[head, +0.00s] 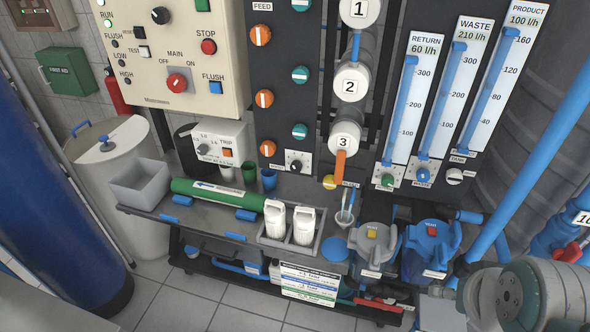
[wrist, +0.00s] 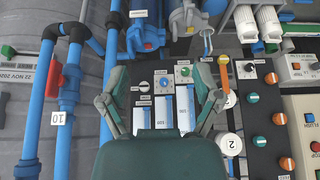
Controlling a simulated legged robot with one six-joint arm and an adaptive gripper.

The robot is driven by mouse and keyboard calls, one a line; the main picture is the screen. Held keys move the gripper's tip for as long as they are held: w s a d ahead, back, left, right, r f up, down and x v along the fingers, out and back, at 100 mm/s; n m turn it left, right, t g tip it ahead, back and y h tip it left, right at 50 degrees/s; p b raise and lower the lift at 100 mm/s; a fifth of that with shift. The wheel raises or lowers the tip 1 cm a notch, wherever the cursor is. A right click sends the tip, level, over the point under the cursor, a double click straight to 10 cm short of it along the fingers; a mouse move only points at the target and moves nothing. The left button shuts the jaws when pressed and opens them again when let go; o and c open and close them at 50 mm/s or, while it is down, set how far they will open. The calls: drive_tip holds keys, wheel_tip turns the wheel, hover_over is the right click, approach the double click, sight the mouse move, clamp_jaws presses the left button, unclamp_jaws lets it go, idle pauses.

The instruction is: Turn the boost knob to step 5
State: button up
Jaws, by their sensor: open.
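A black knob on a white dial plate (head: 297,161) sits low on the dark valve panel in the head view. It also shows at the right in the wrist view (wrist: 272,78). Its lettering is too small to read, so I cannot confirm that it is the boost knob or read its step. My gripper (wrist: 161,84) is open and empty in the wrist view, its fingers spread to either side of the flow meters' knobs. The black knob is outside the fingers, to their right. In the head view, only part of my arm shows at the lower right.
Another dark knob (head: 203,149) is on a white box marked TRIP. The flow meters (head: 424,172) have green, blue and white knobs below. Blue pipes (head: 538,160) stand at the right.

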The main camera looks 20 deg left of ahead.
sight(294, 170)
drive_tip(key=w+a+m+t+y, duration=0.2)
drive_tip(key=w+a+m+t, duration=0.1)
drive_tip(key=w+a, duration=0.9)
drive_tip(key=w+a+m+t+y, duration=0.25)
drive_tip(key=w+a, duration=0.45)
drive_tip(key=w, duration=0.8)
drive_tip(key=w+a+f+m+t+h, duration=0.2)
drive_tip(key=w+a+f+m+t, duration=0.2)
drive_tip(key=w+a+f+m, duration=0.45)
drive_tip(key=s+a+f+m+t+h, duration=0.2)
drive_tip(key=s+a+f+t+h, duration=0.1)
drive_tip(key=a+f, duration=0.55)
drive_tip(key=shift+y, duration=0.25)
drive_tip(key=w, duration=0.8)
drive_tip(key=shift+d+f, duration=0.15)
drive_tip(key=shift+d, duration=0.2)
clamp_jaws()
